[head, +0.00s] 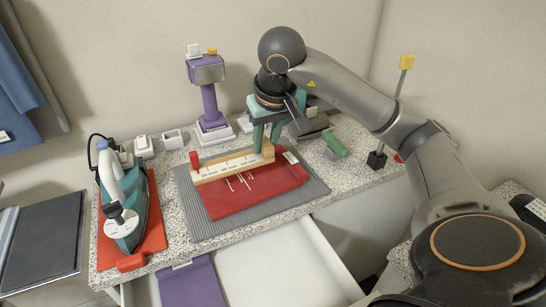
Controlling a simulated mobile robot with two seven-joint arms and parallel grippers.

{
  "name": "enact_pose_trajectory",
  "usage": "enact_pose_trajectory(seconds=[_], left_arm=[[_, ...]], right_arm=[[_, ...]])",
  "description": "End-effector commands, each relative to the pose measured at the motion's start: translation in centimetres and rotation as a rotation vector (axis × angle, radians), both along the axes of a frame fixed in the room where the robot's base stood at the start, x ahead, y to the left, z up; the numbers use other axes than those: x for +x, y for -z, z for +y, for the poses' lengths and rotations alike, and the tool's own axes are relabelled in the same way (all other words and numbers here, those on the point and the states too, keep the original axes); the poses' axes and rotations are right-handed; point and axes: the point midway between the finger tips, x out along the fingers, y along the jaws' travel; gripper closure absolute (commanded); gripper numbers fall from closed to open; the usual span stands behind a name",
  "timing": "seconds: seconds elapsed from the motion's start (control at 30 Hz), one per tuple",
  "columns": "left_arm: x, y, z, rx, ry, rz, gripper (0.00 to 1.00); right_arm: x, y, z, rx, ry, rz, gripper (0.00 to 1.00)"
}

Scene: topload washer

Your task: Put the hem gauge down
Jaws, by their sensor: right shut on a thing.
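The hem gauge (228,168) is a pale wooden strip with dark marks, a red piece at its left end and an upright wooden block at its right end. It lies over a red cloth (265,194). I cannot tell whether it touches the cloth or is held just above it. My right gripper (266,143) comes down from above with green fingers and is shut on the gauge's right end block. The fingers hide part of that block. My left gripper is not in view.
The cloth lies on a grey ribbed mat (186,210) on a speckled counter (348,176). A teal iron (124,226) stands on a red pad at left. A purple stand (210,104) is behind. A green piece (335,146) is right. An open drawer (270,268) sits below.

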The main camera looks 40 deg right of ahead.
Motion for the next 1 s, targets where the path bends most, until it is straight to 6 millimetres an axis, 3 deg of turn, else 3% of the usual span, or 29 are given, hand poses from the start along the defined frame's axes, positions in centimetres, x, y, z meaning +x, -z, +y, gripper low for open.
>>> enact_pose_trajectory(seconds=[0.1,0.4,0.6,1.0], left_arm=[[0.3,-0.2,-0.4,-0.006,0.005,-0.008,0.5],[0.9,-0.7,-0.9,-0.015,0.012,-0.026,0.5],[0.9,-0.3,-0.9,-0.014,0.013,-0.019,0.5],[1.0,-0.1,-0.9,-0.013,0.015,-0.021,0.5]], right_arm=[[0.5,2.0,-1.6,-0.001,0.004,0.0,1.0],[1.1,4.2,-3.5,0.0,0.003,-0.003,1.0],[1.1,6.9,-3.4,0.0,0.0,-0.004,1.0],[1.2,7.4,-3.3,0.0,-0.001,-0.006,1.0]])
